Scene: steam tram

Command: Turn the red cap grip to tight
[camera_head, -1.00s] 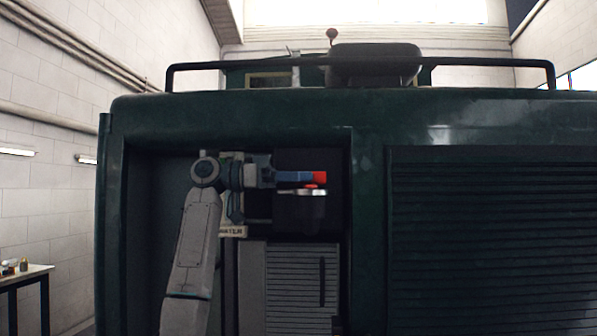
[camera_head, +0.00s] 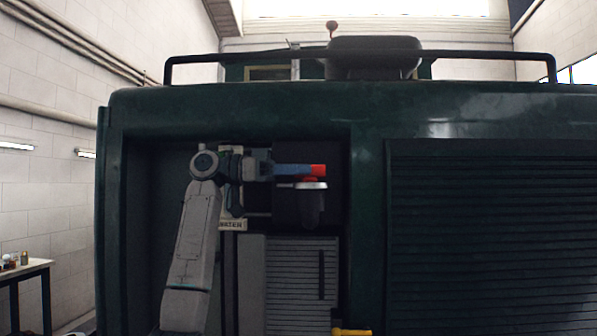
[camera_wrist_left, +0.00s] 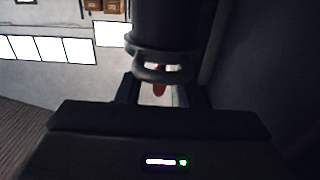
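The red cap grip (camera_head: 318,170) sits on top of a pale metal cap (camera_head: 311,185) on a dark filler neck (camera_head: 310,207), inside the recess of the green tram. My left gripper (camera_head: 308,170) reaches in from the left, its fingertips at the red grip. In the left wrist view, the red grip (camera_wrist_left: 159,89) shows between the two fingers (camera_wrist_left: 160,93), with a pale gap on its right side. The fingers stand apart, and I see no clear contact. The dark neck (camera_wrist_left: 165,30) fills the top middle there. My right gripper is out of view.
A "WATER" label (camera_head: 231,225) is behind my left arm. A slatted grey panel (camera_head: 290,285) lies below the neck, and a yellow piece (camera_head: 350,331) shows at the bottom edge. The recess's right wall (camera_head: 365,220) is close to the neck.

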